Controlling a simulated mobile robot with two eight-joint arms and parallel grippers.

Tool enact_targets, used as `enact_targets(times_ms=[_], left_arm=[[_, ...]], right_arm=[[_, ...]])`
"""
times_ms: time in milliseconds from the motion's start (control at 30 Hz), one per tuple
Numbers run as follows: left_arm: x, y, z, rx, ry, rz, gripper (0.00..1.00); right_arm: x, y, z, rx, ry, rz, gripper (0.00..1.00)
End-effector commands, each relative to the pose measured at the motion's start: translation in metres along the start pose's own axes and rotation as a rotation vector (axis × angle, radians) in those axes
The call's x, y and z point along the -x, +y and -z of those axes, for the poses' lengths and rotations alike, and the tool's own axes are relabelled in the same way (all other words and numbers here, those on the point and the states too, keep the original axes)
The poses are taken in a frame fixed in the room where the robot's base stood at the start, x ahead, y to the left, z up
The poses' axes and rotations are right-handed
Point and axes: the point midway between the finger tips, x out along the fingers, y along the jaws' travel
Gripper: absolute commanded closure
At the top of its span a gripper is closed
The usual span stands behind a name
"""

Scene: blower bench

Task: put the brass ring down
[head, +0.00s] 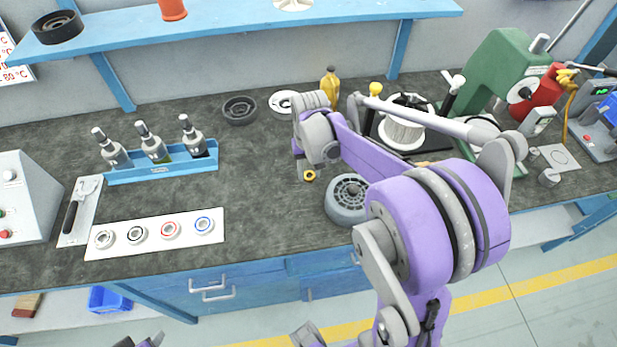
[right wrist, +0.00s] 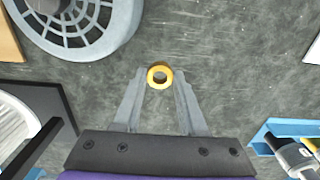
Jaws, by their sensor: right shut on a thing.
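The brass ring (head: 309,175) is a small yellow ring with a dark hole. It shows in the right wrist view (right wrist: 160,68) at the tips of my right gripper's fingers, its hole facing the camera. My right gripper (head: 304,170) is shut on it, pointing down over the dark bench top (head: 270,210). I cannot tell whether the ring touches the bench or hangs just above it. My left gripper is not clearly in view.
A grey round fan housing (head: 346,203) stands close right of the ring. A white strip with several rings (head: 155,247) and a blue bottle rack (head: 165,172) are to the left. A black ring part (head: 239,110) lies behind. Bare bench lies left of the gripper.

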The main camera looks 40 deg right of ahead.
Motion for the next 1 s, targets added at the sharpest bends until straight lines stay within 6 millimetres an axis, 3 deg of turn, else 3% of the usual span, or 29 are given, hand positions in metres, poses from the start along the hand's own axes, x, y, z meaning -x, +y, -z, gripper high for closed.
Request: enact_targets(times_ms=[233, 767, 800, 933, 1000], left_arm=[[-0.003, 0.0, -0.002, 0.0, -0.001, 0.0, 0.5], [-0.009, 0.0, -0.006, 0.0, -0.004, 0.0, 0.5], [-0.008, 0.0, -0.006, 0.0, -0.004, 0.0, 0.5], [-0.007, 0.0, -0.005, 0.0, -0.004, 0.0, 0.5], [-0.007, 0.0, -0.005, 0.0, -0.004, 0.0, 0.5]], right_arm=[[-0.033, 0.0, 0.0, 0.0, 0.0, 0.0, 1.0], [-0.043, 0.0, 0.0, 0.0, 0.0, 0.0, 1.0], [-0.042, 0.0, 0.0, 0.0, 0.0, 0.0, 0.52], [-0.041, 0.0, 0.0, 0.0, 0.0, 0.0, 0.29], [-0.041, 0.0, 0.0, 0.0, 0.0, 0.0, 0.29]])
